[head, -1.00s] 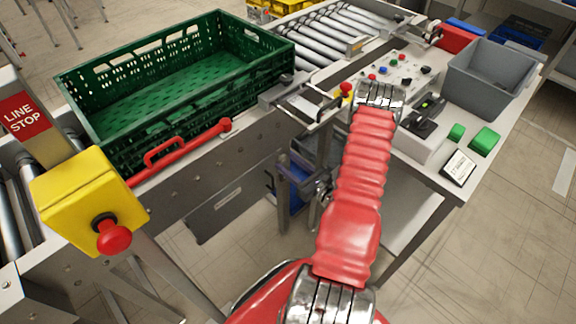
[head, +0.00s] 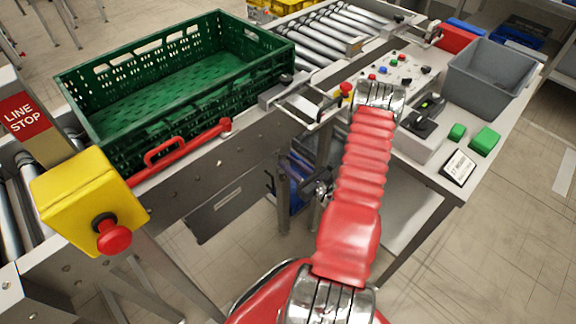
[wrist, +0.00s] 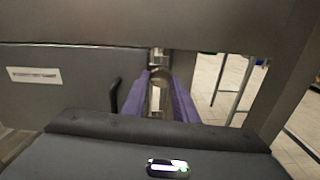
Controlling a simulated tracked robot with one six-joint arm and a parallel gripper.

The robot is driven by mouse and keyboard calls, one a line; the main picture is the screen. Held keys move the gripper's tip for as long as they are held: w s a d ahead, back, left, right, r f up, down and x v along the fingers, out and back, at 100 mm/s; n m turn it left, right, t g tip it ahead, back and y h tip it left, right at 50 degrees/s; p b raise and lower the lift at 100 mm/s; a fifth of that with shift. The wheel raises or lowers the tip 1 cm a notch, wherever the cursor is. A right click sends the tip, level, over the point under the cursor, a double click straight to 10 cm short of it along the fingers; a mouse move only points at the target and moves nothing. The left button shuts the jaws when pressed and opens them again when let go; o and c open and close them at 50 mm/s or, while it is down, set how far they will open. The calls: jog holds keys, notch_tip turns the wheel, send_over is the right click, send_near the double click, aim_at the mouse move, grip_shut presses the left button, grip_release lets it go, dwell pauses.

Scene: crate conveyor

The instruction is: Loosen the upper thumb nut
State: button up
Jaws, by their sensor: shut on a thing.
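My gripper (wrist: 161,85) shows in the wrist view as two purple fingers reaching forward from a dark grey body. It is shut on a small pale metallic piece (wrist: 157,98), the upper thumb nut, which shows between the fingers. The fingers hide its sides, and its threads cannot be made out. A metal bracket (wrist: 159,57) is just beyond the fingertips. In the head view my red-sleeved arm hides most of the gripper area beside the conveyor frame, so the nut cannot be made out there.
A grey panel with a white label (wrist: 35,75) and a black handle (wrist: 114,95) lie left of the fingers. A grey beam (wrist: 200,22) crosses above. The green crate (head: 100,137) sits on the conveyor, with a yellow stop box (head: 85,200) in front. A grey bin (head: 490,80) stands right.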

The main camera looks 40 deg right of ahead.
jog(key=shift+m, duration=0.7)
jog(key=o, duration=1.1)
jog(key=shift+c, duration=0.2)
jog(key=shift+s, duration=0.1)
jog(key=s, duration=1.3)
jog(key=shift+s+d, duration=0.2)
jog(key=shift+s, duration=0.1)
